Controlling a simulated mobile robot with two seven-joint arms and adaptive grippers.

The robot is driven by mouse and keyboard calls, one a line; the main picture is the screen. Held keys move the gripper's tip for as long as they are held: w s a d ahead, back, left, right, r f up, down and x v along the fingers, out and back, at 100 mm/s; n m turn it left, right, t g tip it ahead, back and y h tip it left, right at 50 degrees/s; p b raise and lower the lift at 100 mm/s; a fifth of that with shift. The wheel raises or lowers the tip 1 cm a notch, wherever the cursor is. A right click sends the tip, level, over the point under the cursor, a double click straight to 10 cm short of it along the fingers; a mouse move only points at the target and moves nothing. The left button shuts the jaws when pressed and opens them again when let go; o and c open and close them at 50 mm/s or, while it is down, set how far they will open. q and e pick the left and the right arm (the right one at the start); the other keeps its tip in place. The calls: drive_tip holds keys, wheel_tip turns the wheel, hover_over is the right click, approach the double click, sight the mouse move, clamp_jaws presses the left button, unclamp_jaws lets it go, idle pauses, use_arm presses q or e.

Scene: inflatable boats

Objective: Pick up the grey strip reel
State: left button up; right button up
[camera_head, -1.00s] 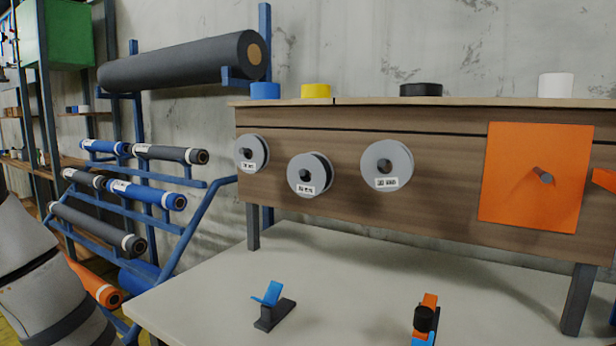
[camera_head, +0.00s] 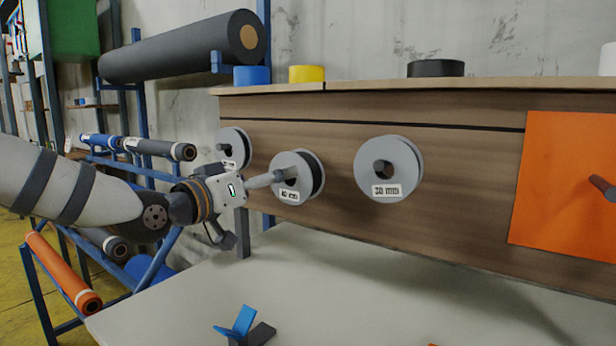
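Three grey-flanged reels hang on pegs on the wooden board. The right reel (camera_head: 402,158), labelled "30 mm", has a grey edge and looks like the grey strip reel. The middle reel (camera_head: 305,158) shows black strip at its edge. My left gripper (camera_head: 258,212) is in front of the board, left of the middle reel. Its fingers are spread, with one overlapping the middle reel's face in the picture; whether it touches cannot be told. Nothing is held. My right gripper is not in view.
A pale table (camera_head: 330,285) lies below the board, with a blue-and-dark holder (camera_head: 243,322) near its front. An orange sheet (camera_head: 570,180) hangs at the right. Blue, yellow and black rolls (camera_head: 436,69) stand on the board's top. A rack with rolls is at the left.

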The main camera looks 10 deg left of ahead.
sight(309, 184)
use_arm(q)
drive_tip(key=x, duration=0.3)
drive_tip(key=b+x, duration=0.1)
drive_tip(key=x, duration=0.1)
drive_tip(key=f+x, duration=0.1)
drive_tip(key=x, duration=0.2)
drive_tip(key=shift+w+b, duration=0.3)
drive_tip(key=shift+w, duration=0.1)
drive_tip(key=shift+w+d+r, duration=0.15)
drive_tip(key=shift+w+r, duration=0.05)
drive_tip(key=shift+w, duration=0.15)
drive_tip(key=shift+r, duration=0.1)
drive_tip(key=shift+c, duration=1.3)
drive_tip(key=c, duration=1.2)
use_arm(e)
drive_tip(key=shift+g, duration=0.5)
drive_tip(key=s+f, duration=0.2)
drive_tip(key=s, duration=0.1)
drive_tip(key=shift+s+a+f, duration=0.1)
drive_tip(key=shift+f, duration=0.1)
